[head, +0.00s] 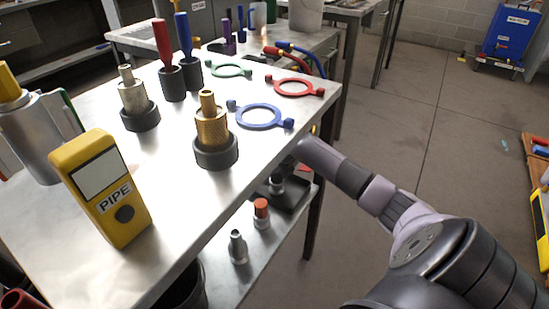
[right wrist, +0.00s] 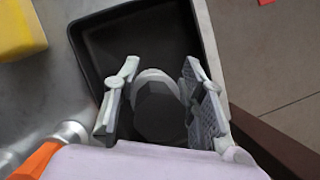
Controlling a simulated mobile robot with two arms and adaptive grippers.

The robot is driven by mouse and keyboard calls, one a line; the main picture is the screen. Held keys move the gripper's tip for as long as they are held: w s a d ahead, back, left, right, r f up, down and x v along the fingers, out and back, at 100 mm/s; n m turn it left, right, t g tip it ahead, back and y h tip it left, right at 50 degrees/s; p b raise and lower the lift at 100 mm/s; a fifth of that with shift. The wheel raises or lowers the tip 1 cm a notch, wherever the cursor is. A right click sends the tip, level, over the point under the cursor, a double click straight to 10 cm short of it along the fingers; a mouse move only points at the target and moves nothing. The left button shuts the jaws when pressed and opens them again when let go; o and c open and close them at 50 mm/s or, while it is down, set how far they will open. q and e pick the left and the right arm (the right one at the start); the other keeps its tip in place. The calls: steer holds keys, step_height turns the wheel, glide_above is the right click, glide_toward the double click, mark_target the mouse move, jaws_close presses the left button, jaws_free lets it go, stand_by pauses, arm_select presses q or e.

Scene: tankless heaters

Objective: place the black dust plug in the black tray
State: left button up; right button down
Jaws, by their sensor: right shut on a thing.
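The black dust plug (right wrist: 157,112) is between the two fingers of my right gripper (right wrist: 160,92), which is shut on it in the right wrist view. A pale rounded rim shows at the plug's far side. The black tray (right wrist: 105,45) lies behind and below the plug. I cannot tell whether the plug touches the tray floor. In the head view the tray (head: 293,198) sits on the lower shelf, with a dark-topped pale piece over it. The tabletop hides my right gripper there. My left gripper is in neither view.
An orange-capped fitting (head: 261,213) and a silver fitting (head: 238,247) stand on the lower shelf (head: 222,283) near the tray. Above is the metal tabletop (head: 185,205) with a yellow PIPE box (head: 100,187), brass fitting (head: 211,130) and coloured rings.

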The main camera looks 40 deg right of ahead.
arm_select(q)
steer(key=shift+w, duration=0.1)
arm_select(e)
steer(key=c, duration=1)
jaws_free()
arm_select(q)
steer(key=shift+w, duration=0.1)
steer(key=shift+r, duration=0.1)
